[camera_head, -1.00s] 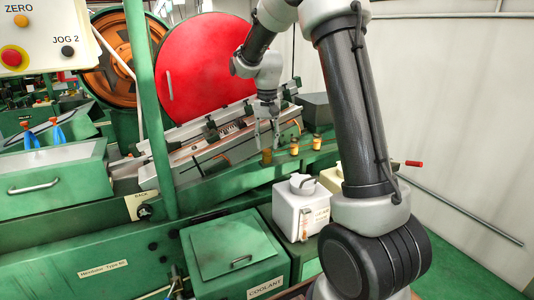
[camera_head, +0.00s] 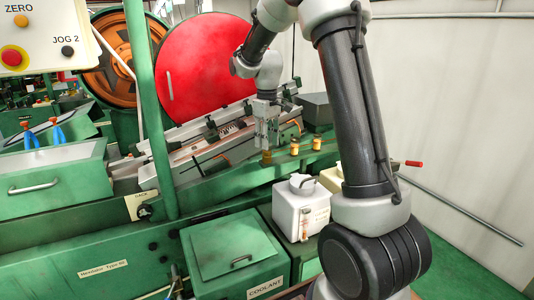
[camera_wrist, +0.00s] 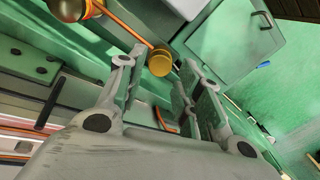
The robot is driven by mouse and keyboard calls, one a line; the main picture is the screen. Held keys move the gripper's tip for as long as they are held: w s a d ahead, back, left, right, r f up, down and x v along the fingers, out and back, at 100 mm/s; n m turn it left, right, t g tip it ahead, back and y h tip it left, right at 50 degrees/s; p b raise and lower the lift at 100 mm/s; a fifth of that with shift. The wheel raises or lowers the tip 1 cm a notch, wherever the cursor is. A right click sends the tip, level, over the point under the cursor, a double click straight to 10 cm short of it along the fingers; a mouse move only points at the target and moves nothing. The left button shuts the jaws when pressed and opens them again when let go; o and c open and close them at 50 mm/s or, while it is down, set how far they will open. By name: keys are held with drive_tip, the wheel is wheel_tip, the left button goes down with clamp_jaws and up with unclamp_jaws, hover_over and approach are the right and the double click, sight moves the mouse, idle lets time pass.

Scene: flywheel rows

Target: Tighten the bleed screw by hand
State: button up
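Several small brass knobs stand in a row along the green machine ledge; none carries a readable label, so I cannot tell for certain which is the bleed screw. The left one (camera_head: 267,157) is just below my gripper (camera_head: 268,147) in the head view. In the wrist view a round brass knob (camera_wrist: 159,63) lies beyond and between my fingertips (camera_wrist: 163,62), on a thin orange-copper line. My gripper is open, its fingers apart with nothing between them. I cannot tell whether a finger touches the knob. The middle knob (camera_head: 294,146) and right knob (camera_head: 316,143) stand free.
A large red disc (camera_head: 207,70) and a sloped rail assembly (camera_head: 220,150) stand behind the ledge. A green coolant box (camera_head: 235,248) and a white container (camera_head: 300,207) sit below. A red-tipped lever (camera_head: 413,163) sticks out at right. A green post (camera_head: 150,110) rises at left.

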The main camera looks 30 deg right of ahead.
sight(267, 155)
drive_tip(key=shift+f, duration=0.1)
drive_tip(key=shift+f, duration=1.45)
drive_tip(key=c, duration=0.7)
drive_tip(key=m, duration=0.5)
drive_tip(key=m, duration=0.4)
drive_tip(key=shift+m, duration=0.3)
drive_tip(key=o, duration=0.5)
drive_tip(key=shift+o, duration=0.6)
